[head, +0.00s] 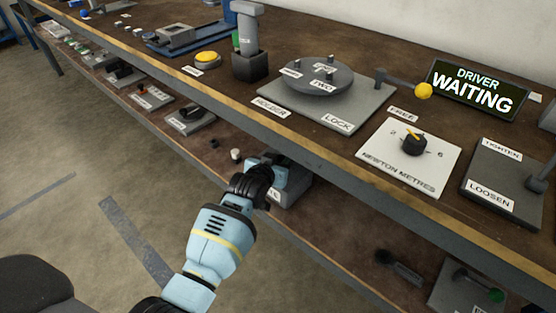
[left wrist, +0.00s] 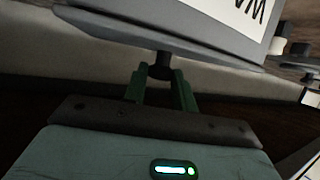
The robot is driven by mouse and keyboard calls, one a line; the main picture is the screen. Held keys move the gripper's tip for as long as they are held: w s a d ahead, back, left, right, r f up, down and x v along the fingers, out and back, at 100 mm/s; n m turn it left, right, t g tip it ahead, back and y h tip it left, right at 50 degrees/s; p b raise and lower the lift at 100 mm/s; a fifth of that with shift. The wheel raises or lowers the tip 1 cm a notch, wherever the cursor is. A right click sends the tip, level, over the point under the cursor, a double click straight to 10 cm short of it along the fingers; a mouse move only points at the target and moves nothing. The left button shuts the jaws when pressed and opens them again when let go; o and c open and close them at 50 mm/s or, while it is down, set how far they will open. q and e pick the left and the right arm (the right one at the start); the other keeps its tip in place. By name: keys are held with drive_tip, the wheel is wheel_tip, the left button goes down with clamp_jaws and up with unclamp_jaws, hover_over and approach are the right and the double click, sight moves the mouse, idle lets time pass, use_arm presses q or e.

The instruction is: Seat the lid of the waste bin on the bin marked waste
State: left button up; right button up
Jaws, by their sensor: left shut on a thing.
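My left gripper (head: 268,174) reaches in under the bench top to the lower shelf, at a grey box-like bin (head: 296,190) with a white label. In the left wrist view the green fingers (left wrist: 161,76) are shut on a short dark knob. The knob joins a grey slab that looks like the lid (left wrist: 110,32). A white label (left wrist: 240,14) beginning "WA" shows just beyond the slab's edge; the rest is cut off. Whether the lid sits on the bin or is held apart from it, I cannot tell. My right gripper is not in view.
The bench top's front edge (head: 232,128) overhangs the lower shelf close to my left arm. More fixtures stand along the shelf, including a grey base (head: 190,121). The floor (head: 70,150) is clear.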

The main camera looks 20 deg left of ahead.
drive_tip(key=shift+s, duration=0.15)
use_arm(q)
drive_tip(key=o, duration=1.1)
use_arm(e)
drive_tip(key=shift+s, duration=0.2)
use_arm(q)
drive_tip(key=p+v, duration=0.2)
drive_tip(key=v, duration=0.5)
drive_tip(key=shift+s+r+p, duration=0.2)
drive_tip(key=shift+s+p, duration=0.15)
drive_tip(key=shift+p, duration=0.05)
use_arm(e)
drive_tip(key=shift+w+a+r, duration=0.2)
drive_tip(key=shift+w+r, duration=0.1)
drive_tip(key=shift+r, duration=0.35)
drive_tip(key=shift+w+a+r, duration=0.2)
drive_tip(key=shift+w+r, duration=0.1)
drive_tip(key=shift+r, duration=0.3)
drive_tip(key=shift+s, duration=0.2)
